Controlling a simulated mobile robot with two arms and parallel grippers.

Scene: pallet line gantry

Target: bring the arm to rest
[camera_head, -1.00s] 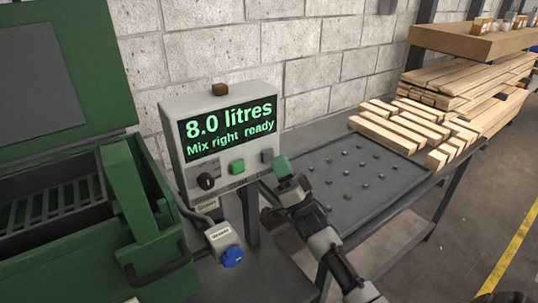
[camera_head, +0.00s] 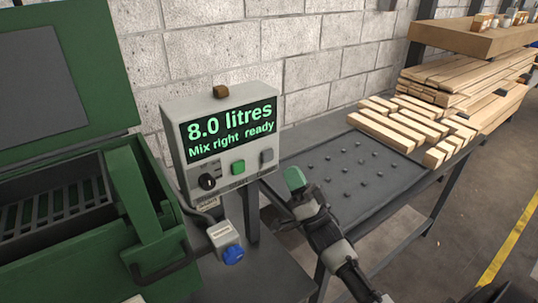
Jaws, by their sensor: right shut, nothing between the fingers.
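My right gripper (camera_head: 295,182) shows just right of the control box (camera_head: 222,145), in front of the dark studded table. Its green-tipped end points up and toward the wall, and it is shut with nothing held. A gap shows between it and the box. My right arm (camera_head: 330,240) reaches in from the bottom right. Below the screen are a black knob (camera_head: 207,182), a green button (camera_head: 238,167) and a grey switch (camera_head: 266,156). My left gripper is not in view.
A green machine (camera_head: 75,150) with an open lid and a grate fills the left. A labelled unit with a blue cap (camera_head: 233,255) sits below the box. The studded table (camera_head: 345,180) carries wooden blocks (camera_head: 400,125) at its far end. Stacked planks (camera_head: 465,80) lie behind.

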